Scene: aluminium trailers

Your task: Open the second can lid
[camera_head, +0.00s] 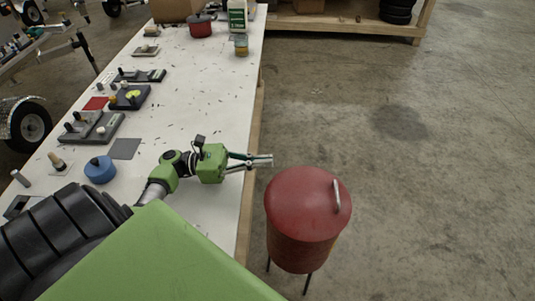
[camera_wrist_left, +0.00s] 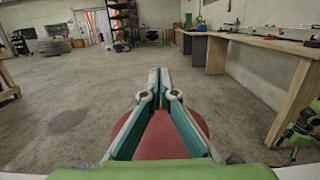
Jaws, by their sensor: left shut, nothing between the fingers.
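A red can (camera_head: 299,243) stands on thin legs on the floor, to the right of the table. Its domed red lid (camera_head: 300,203) sits on top, with a light metal handle (camera_head: 337,196) on its right side. The lid looks closed. My left gripper (camera_head: 268,160) is shut and empty, just beyond the lid's far left edge in the head view, apart from the handle. In the left wrist view the shut fingers (camera_wrist_left: 160,78) have a red rounded surface (camera_wrist_left: 165,140) behind and below them.
Concrete floor (camera_head: 430,180) right of the can is clear. A wooden workbench (camera_wrist_left: 255,45) stands at right in the wrist view.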

